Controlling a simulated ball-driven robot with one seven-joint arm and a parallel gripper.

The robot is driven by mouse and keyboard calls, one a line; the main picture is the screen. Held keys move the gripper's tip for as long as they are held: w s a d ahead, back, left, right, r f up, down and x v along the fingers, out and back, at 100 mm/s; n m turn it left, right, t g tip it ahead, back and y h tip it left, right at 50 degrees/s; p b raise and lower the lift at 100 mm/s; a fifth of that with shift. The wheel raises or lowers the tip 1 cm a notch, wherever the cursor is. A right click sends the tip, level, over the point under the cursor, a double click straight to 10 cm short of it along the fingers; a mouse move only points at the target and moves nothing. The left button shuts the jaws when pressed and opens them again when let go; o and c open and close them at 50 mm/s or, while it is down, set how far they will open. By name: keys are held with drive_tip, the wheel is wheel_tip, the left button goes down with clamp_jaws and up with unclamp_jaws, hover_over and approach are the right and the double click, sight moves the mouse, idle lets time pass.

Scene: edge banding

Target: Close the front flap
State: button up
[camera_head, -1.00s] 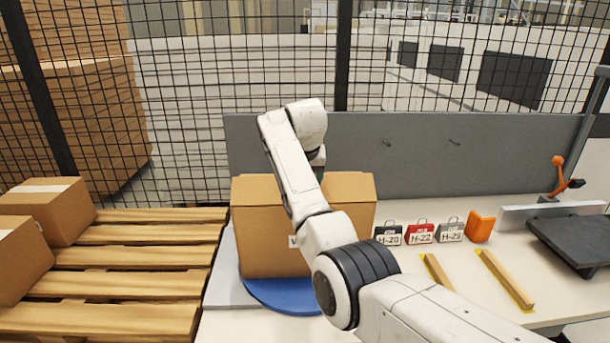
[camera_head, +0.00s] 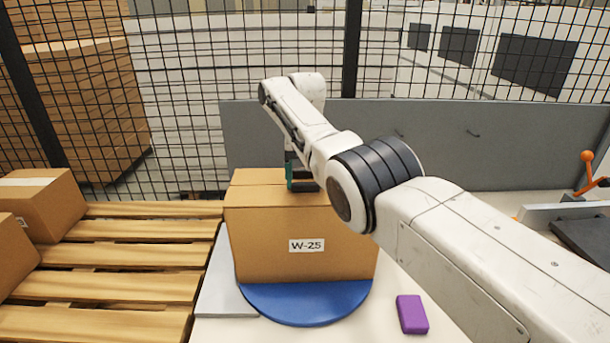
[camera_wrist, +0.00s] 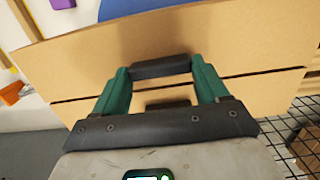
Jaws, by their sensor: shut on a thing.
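The cardboard box (camera_head: 262,245), labelled W-25, sits on a blue turntable (camera_head: 305,307). Its front flap (camera_head: 262,196) lies flat or nearly flat across the top, with a seam between it and the rear flap (camera_head: 258,176). In the wrist view the front flap (camera_wrist: 230,45) is a broad panel, with a narrow dark seam behind it. My gripper (camera_head: 303,187) is low over the box top, at or very near the flaps; contact is unclear. Its teal fingers (camera_wrist: 160,68) are shut on a dark bar (camera_wrist: 160,66) that spans between them. My arm hides the box's right top.
A purple block (camera_head: 412,314) lies on the white table right of the turntable. A wooden pallet (camera_head: 150,255) with other boxes (camera_head: 45,205) stands left. A grey panel (camera_head: 440,140) and mesh fence stand behind. An orange-handled tool (camera_head: 588,170) is far right.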

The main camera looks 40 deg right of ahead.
drive_tip(key=shift+f, duration=0.35)
idle(0.4)
